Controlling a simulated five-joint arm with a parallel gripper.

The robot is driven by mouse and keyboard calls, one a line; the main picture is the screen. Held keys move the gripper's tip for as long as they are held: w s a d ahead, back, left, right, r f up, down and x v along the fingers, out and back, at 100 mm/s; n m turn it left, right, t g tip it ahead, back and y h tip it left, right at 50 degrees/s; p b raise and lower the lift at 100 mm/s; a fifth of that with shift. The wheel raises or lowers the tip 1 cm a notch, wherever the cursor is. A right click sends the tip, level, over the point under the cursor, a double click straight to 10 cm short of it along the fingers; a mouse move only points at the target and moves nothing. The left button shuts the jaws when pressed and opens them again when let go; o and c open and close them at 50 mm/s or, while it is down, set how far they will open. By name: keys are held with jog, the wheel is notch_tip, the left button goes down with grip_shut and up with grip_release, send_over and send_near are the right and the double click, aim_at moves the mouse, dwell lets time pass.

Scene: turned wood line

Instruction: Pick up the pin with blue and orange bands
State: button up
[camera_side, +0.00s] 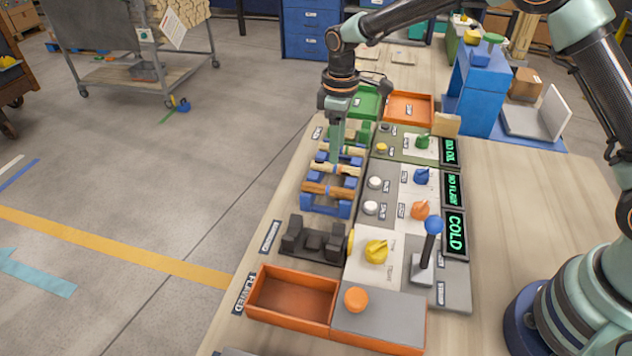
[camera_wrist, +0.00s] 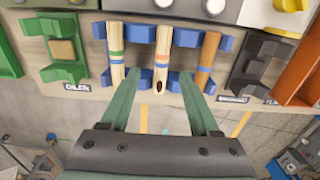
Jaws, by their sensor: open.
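Three banded wooden pins lie side by side across a blue rack (camera_wrist: 187,39). In the wrist view the left pin (camera_wrist: 115,39) is pale, with green and blue bands. The middle pin (camera_wrist: 162,68) is pale, with a blue band, a reddish-orange band and a dark spot near its lower end. In the side view my gripper (camera_side: 336,157) points down over the rack (camera_side: 342,209), partly hiding the pins.
A dark cradle (camera_side: 314,241) and an orange tray (camera_side: 290,297) stand nearer the front. A green cradle (camera_wrist: 61,71) is beside the rack. A panel with knobs and a blue-topped lever (camera_side: 430,243) runs along the right. Green and orange bins (camera_side: 408,107) are behind.

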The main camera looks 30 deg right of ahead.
jog(key=shift+a+f, duration=0.15)
jog(key=shift+f, duration=2.2)
grip_shut()
jog(key=shift+r, duration=0.1)
notch_tip(320, 180, up, 19)
jog(key=s+a+f, duration=0.6)
jog(key=s+a, duration=0.5)
jog(key=s+a+f, duration=0.6)
jog(key=s+a, duration=0.5)
jog(key=shift+w+d+f, duration=0.1)
jog(key=shift+d+f, duration=0.05)
jog(key=shift+f, duration=1.2)
jog(key=shift+w+d+f, duration=0.1)
jog(key=shift+f, duration=1.25)
